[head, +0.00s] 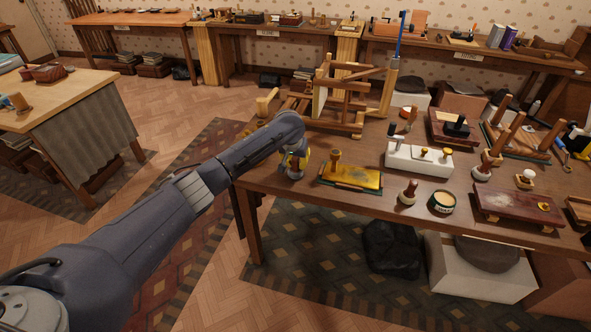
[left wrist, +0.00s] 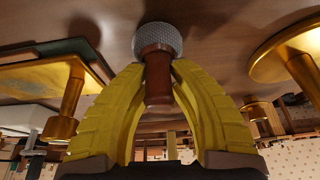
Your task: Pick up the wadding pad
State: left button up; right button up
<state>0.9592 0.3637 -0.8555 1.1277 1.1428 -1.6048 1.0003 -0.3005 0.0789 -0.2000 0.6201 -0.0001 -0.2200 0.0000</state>
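The wadding pad (left wrist: 158,38) shows in the left wrist view as a round grey textured head on a short brown handle. My left gripper (left wrist: 158,70) has its two yellow curved fingers closed in on both sides of that handle, and they appear to touch it. In the head view my left gripper (head: 294,163) is low over the near left corner of the wooden table (head: 275,190), and it mostly hides the pad. I cannot tell whether the pad touches the tabletop. My right gripper is not in view.
Right of my gripper lies a green-edged board with a yellow top (head: 352,176) and a brass-coloured knob (head: 335,159). A wooden frame (head: 340,100) stands behind. A white block with knobs (head: 418,158), a stamp (head: 408,193) and a tin (head: 442,201) are farther right.

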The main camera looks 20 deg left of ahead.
pick_arm(q)
jog(key=shift+r, duration=0.15)
grip_shut()
notch_tip(320, 180, up, 20)
dwell(0.6)
dwell(1.0)
jog(key=shift+o, duration=1.6)
grip_release()
grip_shut()
